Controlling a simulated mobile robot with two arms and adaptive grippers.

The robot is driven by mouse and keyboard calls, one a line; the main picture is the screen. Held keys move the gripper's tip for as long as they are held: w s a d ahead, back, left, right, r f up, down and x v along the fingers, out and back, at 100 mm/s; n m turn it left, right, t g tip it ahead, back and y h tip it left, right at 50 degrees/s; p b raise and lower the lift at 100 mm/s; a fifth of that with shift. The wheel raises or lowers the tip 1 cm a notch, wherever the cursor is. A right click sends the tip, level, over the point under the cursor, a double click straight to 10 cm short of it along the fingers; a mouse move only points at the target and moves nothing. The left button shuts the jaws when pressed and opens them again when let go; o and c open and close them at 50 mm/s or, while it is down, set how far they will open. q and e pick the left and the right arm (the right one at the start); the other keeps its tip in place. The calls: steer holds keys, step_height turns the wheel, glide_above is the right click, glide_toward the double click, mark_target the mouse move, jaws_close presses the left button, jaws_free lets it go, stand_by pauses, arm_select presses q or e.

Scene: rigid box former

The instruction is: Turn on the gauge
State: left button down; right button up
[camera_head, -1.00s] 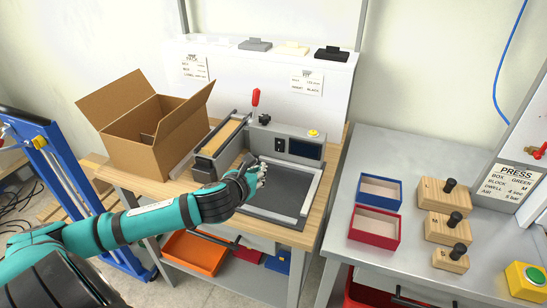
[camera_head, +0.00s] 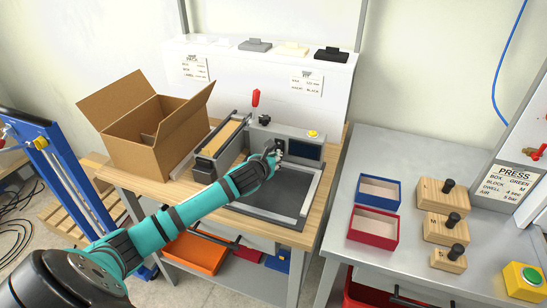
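The gauge (camera_head: 318,137) is a grey unit with a dark display (camera_head: 305,151), a yellow button (camera_head: 313,134) and a small black switch panel left of the display. It stands at the back of a grey recessed plate (camera_head: 285,190) on the wooden-topped bench. My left gripper (camera_head: 279,150) is at the front of the gauge, just left of the display, and largely covers the switch panel. Whether it touches the switch, and whether its fingers are open or shut, I cannot tell. The display looks dark. My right gripper is not in view.
An open cardboard box (camera_head: 155,130) stands left of the gauge. A red-handled lever (camera_head: 256,98) rises behind. On the grey table (camera_head: 390,262) at right are a blue tray (camera_head: 380,191), a red tray (camera_head: 374,227), several wooden blocks with black knobs, and a green button on a yellow box (camera_head: 526,281).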

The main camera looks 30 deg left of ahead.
arm_select(q)
steer(key=shift+w+f+b, duration=0.1)
steer(key=shift+f+b, duration=0.15)
steer(key=shift+b, duration=0.15)
steer(key=shift+w+a+r+t, duration=0.1)
steer(key=shift+r+t, duration=0.05)
steer(key=shift+t, duration=0.15)
steer(key=shift+r, duration=0.1)
steer(key=shift+r+p, duration=0.9)
steer(key=shift+p, duration=0.2)
steer(key=shift+f, duration=0.1)
